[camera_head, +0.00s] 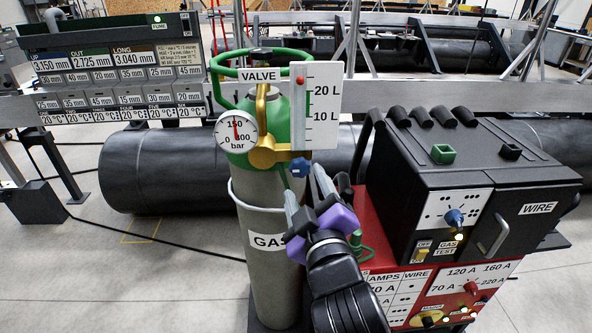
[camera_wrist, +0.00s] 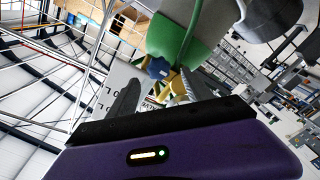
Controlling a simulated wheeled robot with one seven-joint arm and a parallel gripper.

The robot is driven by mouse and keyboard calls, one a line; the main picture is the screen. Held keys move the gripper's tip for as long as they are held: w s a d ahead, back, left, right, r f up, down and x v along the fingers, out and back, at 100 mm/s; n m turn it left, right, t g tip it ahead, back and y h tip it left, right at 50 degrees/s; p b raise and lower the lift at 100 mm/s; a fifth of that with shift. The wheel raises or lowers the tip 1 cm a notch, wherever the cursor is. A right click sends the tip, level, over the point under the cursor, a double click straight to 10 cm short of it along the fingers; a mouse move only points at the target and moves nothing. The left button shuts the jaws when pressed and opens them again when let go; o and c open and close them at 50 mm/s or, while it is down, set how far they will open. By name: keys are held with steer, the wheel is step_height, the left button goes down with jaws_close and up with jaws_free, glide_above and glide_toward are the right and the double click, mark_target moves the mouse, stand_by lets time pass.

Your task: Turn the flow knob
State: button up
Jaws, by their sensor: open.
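The blue flow knob (camera_head: 300,167) sits below the white flow scale (camera_head: 321,105), on the brass regulator (camera_head: 268,152) of the green-topped gas bottle (camera_head: 268,290). The scale reads 10 L and 20 L, with a red mark near its top left. My gripper (camera_head: 305,188) is open, just below and in front of the knob, reaching up from the lower right. In the wrist view the blue knob (camera_wrist: 157,68) shows beyond and between the two grey fingertips. The fingers do not appear to touch it; the exact gap cannot be told.
A round pressure gauge (camera_head: 236,131) and a VALVE label (camera_head: 259,76) under a green ring are close to the knob. A black wire box (camera_head: 475,180) on a red welder (camera_head: 440,290) stands close at right.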

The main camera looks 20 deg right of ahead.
mark_target(301, 171)
steer(key=shift+w+d+p, duration=0.15)
steer(key=shift+w+d, duration=0.05)
steer(key=shift+w, duration=0.6)
steer(key=shift+w+d+p, duration=0.15)
steer(key=shift+w+d, duration=0.05)
steer(key=shift+w, duration=0.65)
steer(key=shift+w+d+p, duration=0.15)
steer(key=shift+w+d, duration=0.05)
steer(key=shift+w, duration=0.6)
jaws_close()
